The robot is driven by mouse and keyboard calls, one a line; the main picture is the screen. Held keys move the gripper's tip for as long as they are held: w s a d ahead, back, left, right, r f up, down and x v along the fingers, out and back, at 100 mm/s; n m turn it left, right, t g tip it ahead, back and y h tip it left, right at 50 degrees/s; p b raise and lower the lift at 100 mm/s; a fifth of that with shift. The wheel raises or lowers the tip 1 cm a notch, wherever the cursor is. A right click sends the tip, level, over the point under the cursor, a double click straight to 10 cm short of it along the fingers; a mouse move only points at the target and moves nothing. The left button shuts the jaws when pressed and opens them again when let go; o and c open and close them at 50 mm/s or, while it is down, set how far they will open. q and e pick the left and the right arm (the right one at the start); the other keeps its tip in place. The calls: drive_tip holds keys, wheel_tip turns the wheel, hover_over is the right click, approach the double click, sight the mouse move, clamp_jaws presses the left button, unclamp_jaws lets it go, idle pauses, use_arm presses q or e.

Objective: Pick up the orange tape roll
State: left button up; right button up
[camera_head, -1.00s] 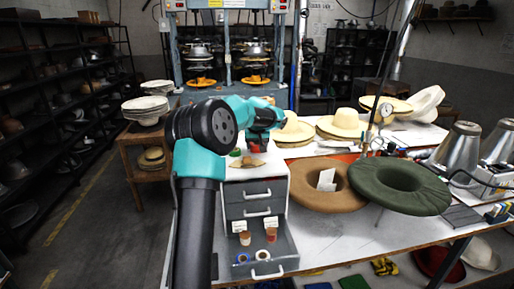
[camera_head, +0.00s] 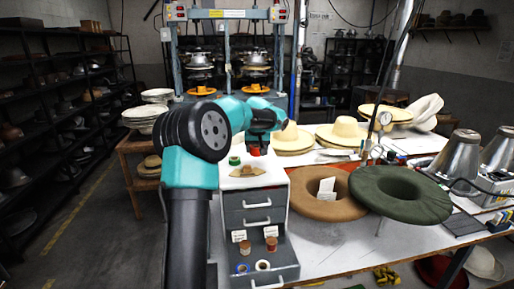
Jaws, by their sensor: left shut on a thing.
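My left gripper (camera_head: 257,146) is over the back of the white-topped cabinet (camera_head: 278,177). It is shut on a small red-orange thing, the orange tape roll (camera_head: 257,152), mostly hidden by the gripper. A green tape roll (camera_head: 235,160) sits on the cabinet top to the left of the gripper. The gap between the held roll and the cabinet top is too small to judge. My right gripper is not in view.
A tan piece (camera_head: 246,171) lies on the cabinet top. The open bottom drawer (camera_head: 287,257) holds spools, a blue roll (camera_head: 242,268) and a pale roll (camera_head: 262,265). Right of the cabinet are brown (camera_head: 328,208) and green (camera_head: 400,207) felt hats. Straw hats (camera_head: 342,129) stand behind.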

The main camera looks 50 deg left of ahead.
use_arm(q)
drive_tip(key=s+d, duration=0.3)
drive_tip(key=s+d+r, duration=0.1)
drive_tip(key=s+d, duration=0.5)
drive_tip(key=d, duration=0.1)
drive_tip(key=shift+r, duration=0.15)
drive_tip(key=shift+w+d, duration=0.1)
